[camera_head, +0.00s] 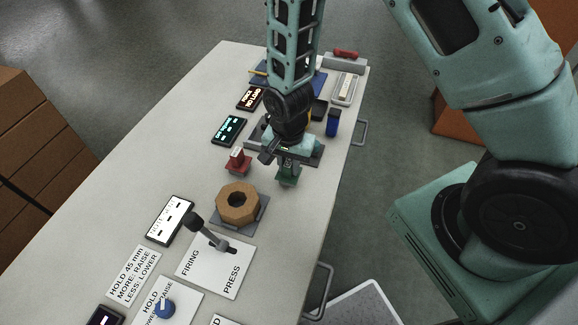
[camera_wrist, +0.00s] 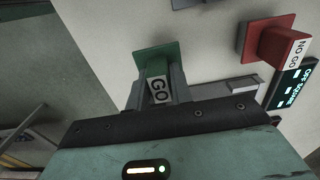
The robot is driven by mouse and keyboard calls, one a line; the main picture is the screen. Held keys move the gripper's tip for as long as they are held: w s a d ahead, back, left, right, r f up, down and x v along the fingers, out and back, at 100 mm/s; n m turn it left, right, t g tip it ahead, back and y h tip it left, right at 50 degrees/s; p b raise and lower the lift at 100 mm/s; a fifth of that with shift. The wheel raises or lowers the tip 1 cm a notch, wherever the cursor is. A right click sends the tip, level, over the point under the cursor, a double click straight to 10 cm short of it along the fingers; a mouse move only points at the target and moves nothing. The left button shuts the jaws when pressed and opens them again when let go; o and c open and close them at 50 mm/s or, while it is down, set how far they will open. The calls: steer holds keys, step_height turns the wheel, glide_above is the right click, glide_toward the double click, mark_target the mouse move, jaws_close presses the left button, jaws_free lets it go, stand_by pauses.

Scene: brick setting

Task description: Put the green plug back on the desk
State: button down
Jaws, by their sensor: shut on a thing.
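The green plug (camera_head: 288,178) is in my gripper (camera_head: 287,161), near the right edge of the white desk (camera_head: 150,150). In the wrist view the two fingers of my gripper (camera_wrist: 158,92) are shut on the plug's narrow part, which carries a "GO" label. The plug's wide green end (camera_wrist: 155,56) points away from my gripper over the pale desk top. I cannot tell whether that end touches the desk. A red plug labelled "NO GO" (camera_wrist: 277,43) stands to the right in the wrist view, and just left of the green plug in the head view (camera_head: 238,162).
A tan octagonal ring (camera_head: 238,203) on a grey base sits in front of my gripper. A black-handled lever (camera_head: 210,235) and white sign cards lie nearer. Dark displays (camera_head: 229,130) line the left. A blue block (camera_head: 333,122) and grey tray (camera_head: 348,88) stand behind.

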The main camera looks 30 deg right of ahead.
steer(key=shift+f, duration=0.7)
steer(key=shift+f, duration=0.15)
steer(key=c, duration=1.3)
jaws_free()
steer(key=shift+o, duration=0.2)
